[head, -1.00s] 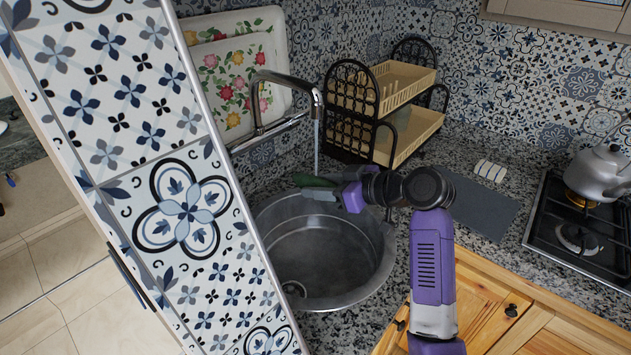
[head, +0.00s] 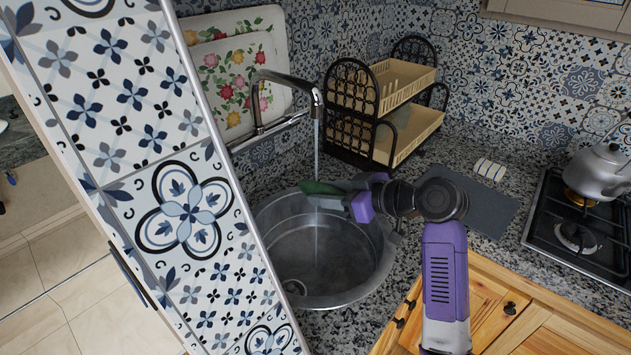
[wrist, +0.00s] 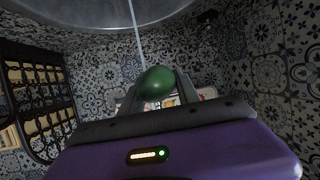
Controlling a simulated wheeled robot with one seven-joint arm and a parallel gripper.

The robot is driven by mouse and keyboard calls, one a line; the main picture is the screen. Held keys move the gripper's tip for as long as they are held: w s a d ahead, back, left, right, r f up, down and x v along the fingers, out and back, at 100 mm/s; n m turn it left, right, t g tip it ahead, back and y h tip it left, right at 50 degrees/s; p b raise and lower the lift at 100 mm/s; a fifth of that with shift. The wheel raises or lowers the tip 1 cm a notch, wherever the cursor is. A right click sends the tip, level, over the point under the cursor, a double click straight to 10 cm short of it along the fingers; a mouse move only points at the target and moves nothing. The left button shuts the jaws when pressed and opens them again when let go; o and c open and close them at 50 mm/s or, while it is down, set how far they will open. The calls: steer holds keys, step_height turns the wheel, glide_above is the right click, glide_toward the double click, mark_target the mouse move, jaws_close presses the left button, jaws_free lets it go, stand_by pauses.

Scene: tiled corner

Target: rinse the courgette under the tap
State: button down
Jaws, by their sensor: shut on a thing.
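The dark green courgette (head: 321,188) is over the round metal sink (head: 282,218) in the head view. My gripper (head: 343,196) is shut on it from the right and holds it above the basin. The wrist view shows its rounded green end (wrist: 155,84) between the fingers. The tap (head: 290,80) runs; a thin stream (head: 316,142) comes straight down onto the courgette, and water also shows below it in the basin. In the wrist view the stream (wrist: 136,30) meets the courgette's edge.
A black rack with cream trays (head: 405,88) stands behind the sink. A tiled panel (head: 165,190) rises close on the left. A grey mat (head: 475,205), a rolled cloth (head: 489,170), and a hob with a kettle (head: 600,170) are on the right.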

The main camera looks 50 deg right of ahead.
steer(key=s+a+r+p, duration=0.3)
steer(key=s, duration=0.5)
steer(key=shift+s, duration=0.25)
stand_by(0.4)
steer(key=shift+a+f, duration=0.1)
stand_by(0.4)
